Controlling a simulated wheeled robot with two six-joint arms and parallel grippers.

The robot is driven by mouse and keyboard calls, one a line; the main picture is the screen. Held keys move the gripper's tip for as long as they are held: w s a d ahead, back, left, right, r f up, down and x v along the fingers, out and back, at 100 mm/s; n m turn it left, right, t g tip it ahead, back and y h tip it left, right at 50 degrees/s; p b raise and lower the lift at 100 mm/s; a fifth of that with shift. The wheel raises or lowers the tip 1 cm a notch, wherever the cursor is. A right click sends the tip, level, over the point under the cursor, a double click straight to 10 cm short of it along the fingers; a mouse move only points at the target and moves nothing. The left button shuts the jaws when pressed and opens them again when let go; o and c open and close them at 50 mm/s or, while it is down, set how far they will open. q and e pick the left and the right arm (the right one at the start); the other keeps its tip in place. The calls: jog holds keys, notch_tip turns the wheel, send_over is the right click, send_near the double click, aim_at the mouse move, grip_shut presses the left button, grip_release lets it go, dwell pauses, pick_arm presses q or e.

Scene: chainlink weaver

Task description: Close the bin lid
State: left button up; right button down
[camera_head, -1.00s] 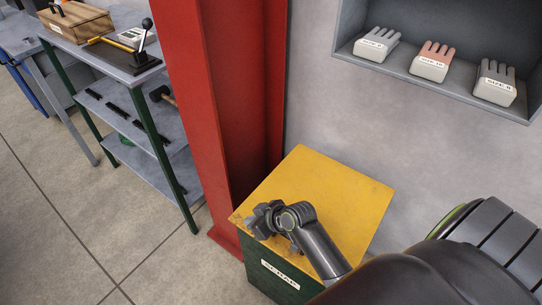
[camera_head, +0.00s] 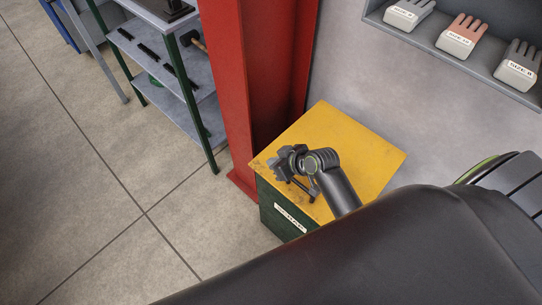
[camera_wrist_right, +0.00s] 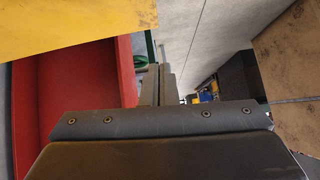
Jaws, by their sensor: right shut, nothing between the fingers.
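The bin is a dark green box (camera_head: 270,205) with a white label on its front, standing beside the red column. Its yellow lid (camera_head: 352,142) lies across the top and looks closed or nearly so; my arm hides part of the front edge. My right gripper (camera_head: 279,171) is over the lid's front left part, shut and empty. I cannot tell whether it touches the lid. In the right wrist view the fingers (camera_wrist_right: 160,78) are together, and a yellow panel (camera_wrist_right: 70,25) fills the upper left. My left gripper is not in view.
A red column (camera_head: 228,90) stands just behind and left of the bin. A shelf rack (camera_head: 165,75) is farther left. A wall shelf with glove displays (camera_head: 462,38) is at the upper right. The tiled floor (camera_head: 110,200) at the left is clear.

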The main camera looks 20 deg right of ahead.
jog(key=p+v, duration=0.5)
jog(key=v, duration=0.2)
jog(key=shift+s+a, duration=0.15)
